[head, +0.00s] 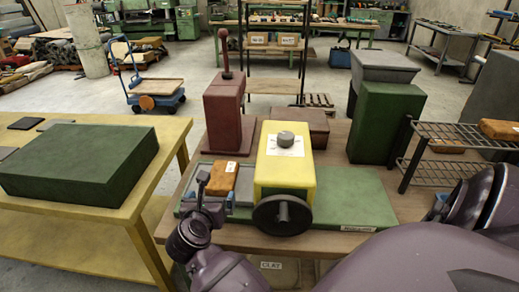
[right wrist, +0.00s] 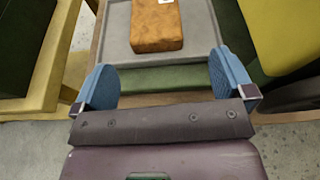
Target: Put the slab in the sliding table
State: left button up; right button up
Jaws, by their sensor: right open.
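The orange-brown slab (head: 222,178) with a white label lies flat on the grey sliding table (head: 243,191), left of the yellow machine head (head: 284,172). In the right wrist view the slab (right wrist: 156,25) rests on the grey table surface (right wrist: 116,28), inside its raised rim. My right gripper (head: 209,201) is at the front edge of the sliding table. Its blue fingers (right wrist: 163,78) are wide apart with nothing between them, and the slab is beyond the tips, not touched. My left gripper does not show.
A black handwheel (head: 281,214) sticks out at the machine's front. A wire rack (head: 450,136) at right holds more orange-brown slabs (head: 500,129). A red press (head: 223,115) stands behind. A yellow table (head: 165,150) with a dark green block (head: 80,160) is at left, across a floor gap.

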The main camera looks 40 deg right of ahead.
jog(key=s+d+r+n+t+h, duration=0.2)
jog(key=s+d+n+t, duration=0.15)
jog(key=n, duration=0.25)
jog(key=s+a+f+n+t+y, duration=0.4)
jog(key=n+y, duration=0.3)
jog(key=n, duration=0.8)
jog(key=s+a+f+n+t+y, duration=0.15)
jog(key=s+f+n+y, duration=0.35)
jog(key=n, duration=1)
jog(key=s+d+f+n+g, duration=0.2)
jog(key=s+f+n+g, duration=0.5)
jog(key=s+f+n, duration=0.2)
notch_tip(320, 180, down, 3)
jog(key=shift+s+d+r+n+y, duration=0.15)
jog(key=shift+s+d+n+y, duration=0.05)
jog(key=shift+s+n+y, duration=0.25)
jog(key=shift+w, duration=0.1)
